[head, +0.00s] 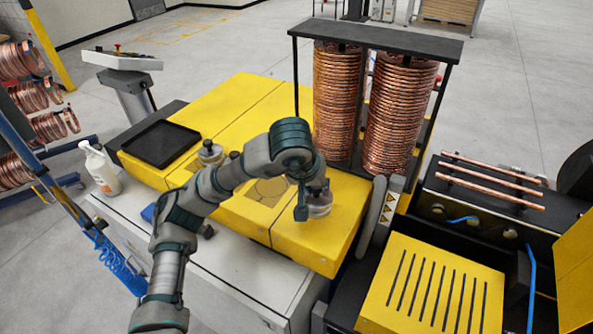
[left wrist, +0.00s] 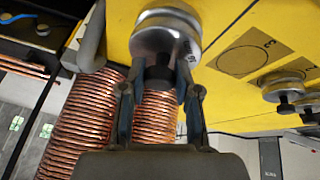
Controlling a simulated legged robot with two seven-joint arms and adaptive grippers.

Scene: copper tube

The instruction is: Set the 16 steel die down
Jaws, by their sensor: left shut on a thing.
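My left gripper (head: 312,188) is shut on a round steel die (head: 320,208) near the right part of the yellow machine top (head: 325,240). In the left wrist view my left gripper (left wrist: 158,78) has its fingers on either side of the black knob of that die (left wrist: 165,35). I cannot read a 16 on it, and cannot tell whether it touches the yellow top. A marked plate with a circle outline (left wrist: 243,60) lies bare beside it; part of it shows behind my arm in the head view (head: 270,189). My right gripper is not in view.
Other knobbed steel dies (left wrist: 284,84) (head: 210,153) stand on the yellow top. A black tray (head: 160,143) lies at its left. Tall copper coils (head: 338,100) stand behind the die. A grey post with warning labels (head: 388,208) stands close at its right.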

